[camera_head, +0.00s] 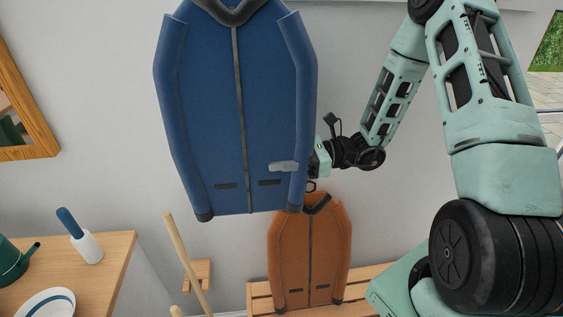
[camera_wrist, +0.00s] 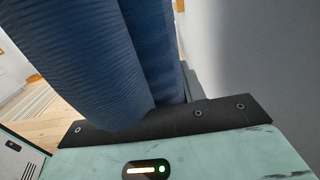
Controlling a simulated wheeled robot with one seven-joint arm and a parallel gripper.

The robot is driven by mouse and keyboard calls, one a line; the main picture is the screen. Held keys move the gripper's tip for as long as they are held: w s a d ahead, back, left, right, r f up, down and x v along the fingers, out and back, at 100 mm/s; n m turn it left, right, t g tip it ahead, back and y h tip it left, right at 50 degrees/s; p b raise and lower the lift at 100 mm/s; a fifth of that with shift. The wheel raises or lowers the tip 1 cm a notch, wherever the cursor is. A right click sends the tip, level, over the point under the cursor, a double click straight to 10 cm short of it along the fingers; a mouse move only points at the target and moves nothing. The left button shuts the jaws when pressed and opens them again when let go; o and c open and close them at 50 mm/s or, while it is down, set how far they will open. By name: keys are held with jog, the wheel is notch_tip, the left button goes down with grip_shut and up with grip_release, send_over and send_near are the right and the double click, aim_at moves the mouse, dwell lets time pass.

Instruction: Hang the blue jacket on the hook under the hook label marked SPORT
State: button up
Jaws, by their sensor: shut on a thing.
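The blue jacket (camera_head: 205,100) hangs upright in front of the wall in the head view, with a dark collar at the top edge of the picture. My gripper (camera_head: 287,166) is at its lower right side, with a grey finger across the jacket's front near the right sleeve. It is shut on the jacket. In the wrist view, the blue ribbed cloth (camera_wrist: 85,60) rises close above the gripper body and hides the fingertips. No hook and no label marked SPORT shows in either view.
A wooden table (camera_head: 108,262) at lower left holds a teapot (camera_head: 14,262), a plate (camera_head: 48,304) and a blue-handled brush (camera_head: 88,245). A wooden-framed mirror (camera_head: 42,130) is at left.

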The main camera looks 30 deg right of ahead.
jog(key=shift+w+d+f+b, duration=0.25)
jog(key=shift+w+d+f, duration=0.1)
jog(key=shift+w, duration=0.55)
jog(key=shift+w+d+f+b, duration=0.25)
jog(key=shift+w+d, duration=0.15)
jog(key=shift+w, duration=0.45)
jog(key=shift+w+d+f+b, duration=0.25)
jog(key=shift+w+d, duration=0.1)
jog(key=shift+w, duration=0.55)
jog(key=shift+f, duration=0.1)
jog(key=o, duration=1.4)
jog(key=shift+c, duration=0.2)
jog(key=b+v, duration=0.5)
jog(key=v, duration=1.2)
jog(key=shift+d, duration=0.25)
jog(key=shift+s, duration=0.15)
